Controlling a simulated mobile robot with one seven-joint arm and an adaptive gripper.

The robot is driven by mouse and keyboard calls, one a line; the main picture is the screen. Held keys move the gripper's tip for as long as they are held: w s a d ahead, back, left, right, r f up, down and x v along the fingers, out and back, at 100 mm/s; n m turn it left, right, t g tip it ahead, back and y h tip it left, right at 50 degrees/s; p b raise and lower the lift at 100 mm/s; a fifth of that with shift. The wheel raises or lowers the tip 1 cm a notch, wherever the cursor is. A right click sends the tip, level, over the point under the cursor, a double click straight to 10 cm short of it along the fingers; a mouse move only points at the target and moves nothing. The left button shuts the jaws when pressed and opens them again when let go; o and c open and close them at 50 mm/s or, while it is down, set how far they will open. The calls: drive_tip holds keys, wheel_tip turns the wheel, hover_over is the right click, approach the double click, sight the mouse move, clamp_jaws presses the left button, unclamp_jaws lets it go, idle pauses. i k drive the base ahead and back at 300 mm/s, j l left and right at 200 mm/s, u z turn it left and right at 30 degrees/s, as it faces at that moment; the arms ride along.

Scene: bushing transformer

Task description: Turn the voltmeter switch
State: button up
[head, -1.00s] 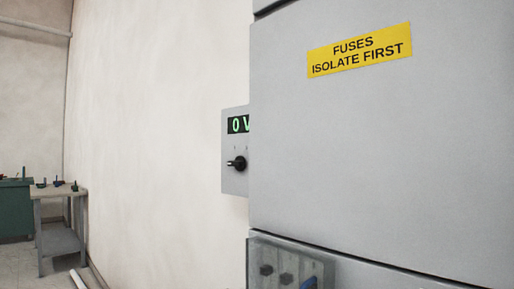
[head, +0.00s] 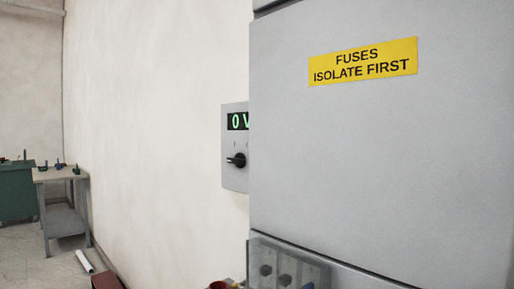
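The voltmeter (head: 229,174) is a grey box on the pale wall, with a green "0 V" display (head: 238,121) at its top. Its black rotary switch (head: 238,160) sits below the display, with its pointer toward the left. The cabinet's edge hides the right part of the voltmeter. My gripper is not in view.
A large grey cabinet (head: 370,170) with a yellow "FUSES ISOLATE FIRST" label (head: 363,61) fills the right side. Clear-covered fuses (head: 287,266) sit low on it. A workbench (head: 62,206) and green cabinet (head: 16,192) stand at the far left, with a white tube (head: 85,262) on the floor.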

sight(239, 160)
drive_tip(key=i+j+z, duration=0.1)
drive_tip(key=j, duration=0.25)
drive_tip(key=i+j+z, duration=0.1)
drive_tip(key=i+j, duration=0.25)
drive_tip(key=i+j+z, duration=0.1)
drive_tip(key=j, duration=0.25)
drive_tip(key=i, duration=0.1)
